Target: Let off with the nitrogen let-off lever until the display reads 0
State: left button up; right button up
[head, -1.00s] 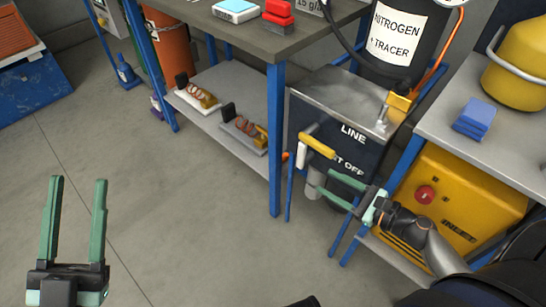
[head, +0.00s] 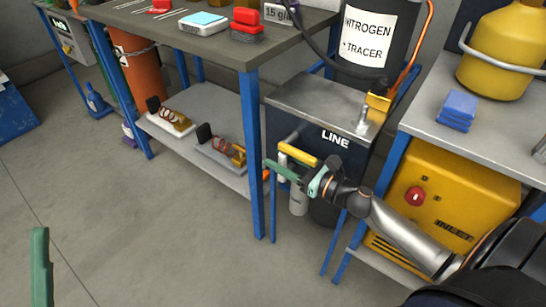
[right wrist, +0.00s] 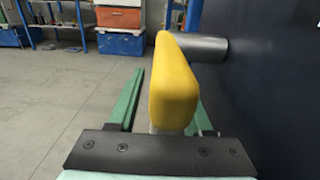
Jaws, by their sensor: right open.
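The yellow let-off lever handle (head: 298,153) sticks out from the front of the dark panel marked LINE (head: 335,139). In the right wrist view the yellow handle (right wrist: 174,85) stands on a grey stub from the dark panel. My right gripper (head: 284,173) is open at the lever, with the handle between its fingers. There is a gap to the left finger, and the handle partly hides the right one. One green finger of my left gripper (head: 40,265) shows at the lower left. No readable display is in view.
The black NITROGEN + TRACER cylinder (head: 368,38) stands behind the panel's metal top (head: 318,98). A blue table leg (head: 252,160) rises close left of the lever. A yellow machine (head: 450,195) stands under the right bench. The floor at left is clear.

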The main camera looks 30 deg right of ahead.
jog(key=shift+x, duration=1.25)
grip_shut()
dwell(0.6)
